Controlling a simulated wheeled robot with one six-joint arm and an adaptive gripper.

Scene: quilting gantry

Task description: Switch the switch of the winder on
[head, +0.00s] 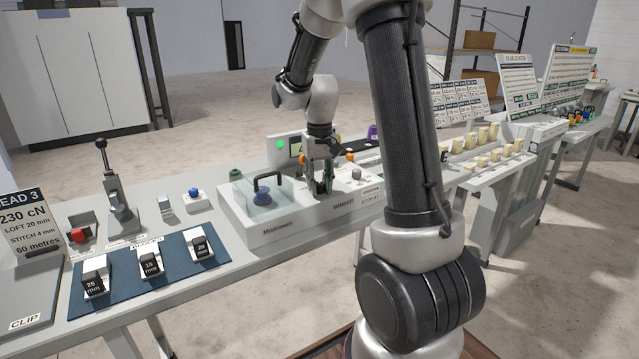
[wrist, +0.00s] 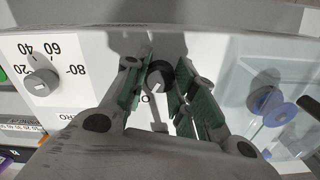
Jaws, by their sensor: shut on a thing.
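The winder (head: 275,236) is a pale box on the long table, with a clear-covered bay on its left. Its switch, a black round knob with a white pointer, shows in the wrist view (wrist: 158,77); the letter "O" is printed close to it. In the head view the switch is hidden by my gripper (head: 323,184). My gripper also shows in the wrist view (wrist: 161,88), its green-padded fingers on both sides of the knob, shut on it. A green light (head: 281,144) glows on the panel behind the winder.
A grey numbered dial (wrist: 41,83) sits beside the switch; it also shows in the head view (head: 356,174). The clear cover (head: 262,193) with a dark handle is close on the other side. A lever stand (head: 121,213) and a blue mat (head: 122,281) with blocks lie further left.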

